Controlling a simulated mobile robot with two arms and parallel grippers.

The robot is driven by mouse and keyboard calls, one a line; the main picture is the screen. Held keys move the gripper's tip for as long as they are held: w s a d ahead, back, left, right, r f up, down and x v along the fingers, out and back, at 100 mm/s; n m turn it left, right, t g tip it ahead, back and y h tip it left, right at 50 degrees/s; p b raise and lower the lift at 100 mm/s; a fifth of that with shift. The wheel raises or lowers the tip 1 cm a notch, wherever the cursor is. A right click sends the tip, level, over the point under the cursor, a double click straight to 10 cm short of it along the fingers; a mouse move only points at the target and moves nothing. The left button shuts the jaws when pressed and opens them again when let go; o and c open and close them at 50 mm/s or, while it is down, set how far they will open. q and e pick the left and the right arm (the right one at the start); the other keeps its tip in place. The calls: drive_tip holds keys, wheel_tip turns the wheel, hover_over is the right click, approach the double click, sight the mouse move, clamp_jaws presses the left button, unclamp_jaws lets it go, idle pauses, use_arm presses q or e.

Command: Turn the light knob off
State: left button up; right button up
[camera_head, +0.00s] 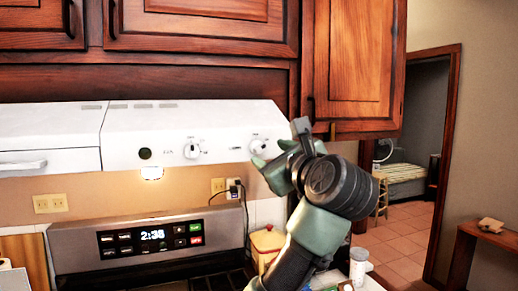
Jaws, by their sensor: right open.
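A white range hood (60,125) runs under the upper cabinets. Its front has a round white knob (192,150) near the middle and another white knob (258,146) at the right end. The knob labels are too small to read, so I cannot tell which one is the light knob. The hood lamp (152,173) under the hood is glowing. My right gripper (268,157) is open and empty at the right knob, its fingers just below and right of it. I cannot tell whether they touch it. My left gripper is out of view.
Wooden cabinets (200,30) hang above the hood, one door (350,70) close above my right gripper. The stove panel (140,240) stands below. A plug and cord (235,187) sit at the wall outlet. A doorway (415,150) opens at the right.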

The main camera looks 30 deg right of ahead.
sight(260, 150)
drive_tip(key=p+x, duration=0.2)
drive_tip(key=x, duration=0.4)
drive_tip(key=shift+w, duration=0.4)
drive_tip(key=shift+f, duration=0.1)
clamp_jaws()
